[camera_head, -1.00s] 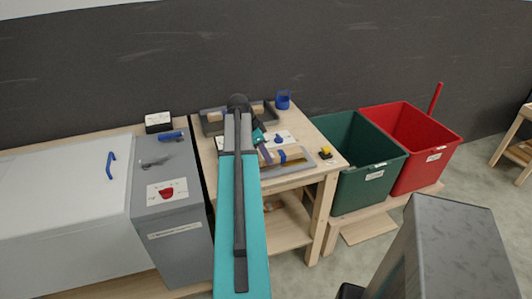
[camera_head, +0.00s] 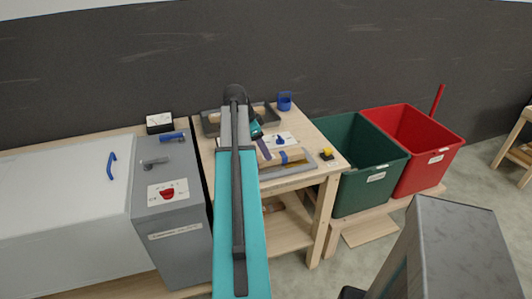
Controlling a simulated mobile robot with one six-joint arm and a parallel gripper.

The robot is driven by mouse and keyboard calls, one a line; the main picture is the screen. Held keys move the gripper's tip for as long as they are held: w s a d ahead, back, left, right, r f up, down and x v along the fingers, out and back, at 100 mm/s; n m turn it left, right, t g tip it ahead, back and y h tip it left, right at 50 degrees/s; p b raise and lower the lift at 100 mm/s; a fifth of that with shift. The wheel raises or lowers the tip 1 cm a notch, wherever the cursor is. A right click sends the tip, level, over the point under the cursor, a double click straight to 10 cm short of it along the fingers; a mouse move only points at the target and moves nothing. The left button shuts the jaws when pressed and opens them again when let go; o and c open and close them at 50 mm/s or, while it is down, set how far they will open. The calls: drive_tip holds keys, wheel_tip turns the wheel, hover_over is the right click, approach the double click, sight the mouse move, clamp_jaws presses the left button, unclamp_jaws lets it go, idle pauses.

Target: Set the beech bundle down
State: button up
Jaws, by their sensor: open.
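The beech bundle (camera_head: 295,154) is a pale wood bundle with a blue band around it. It lies on a grey tray (camera_head: 306,166) at the front of the wooden table. My gripper (camera_head: 264,153) is open, just left of and above the bundle's left end. Only one dark finger shows clearly. My teal arm hides the other side, and I cannot tell whether the finger touches the bundle.
A grey tray (camera_head: 271,117) and a blue cup (camera_head: 284,103) stand at the table's back. A yellow-and-black item (camera_head: 327,153) sits at the front right corner. Green (camera_head: 372,192) and red bins (camera_head: 428,167) stand right. A grey cabinet (camera_head: 172,215) stands left.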

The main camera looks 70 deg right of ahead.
drive_tip(key=b+v, duration=0.1)
drive_tip(key=v, duration=0.7)
drive_tip(key=shift+r, duration=0.25)
idle(0.6)
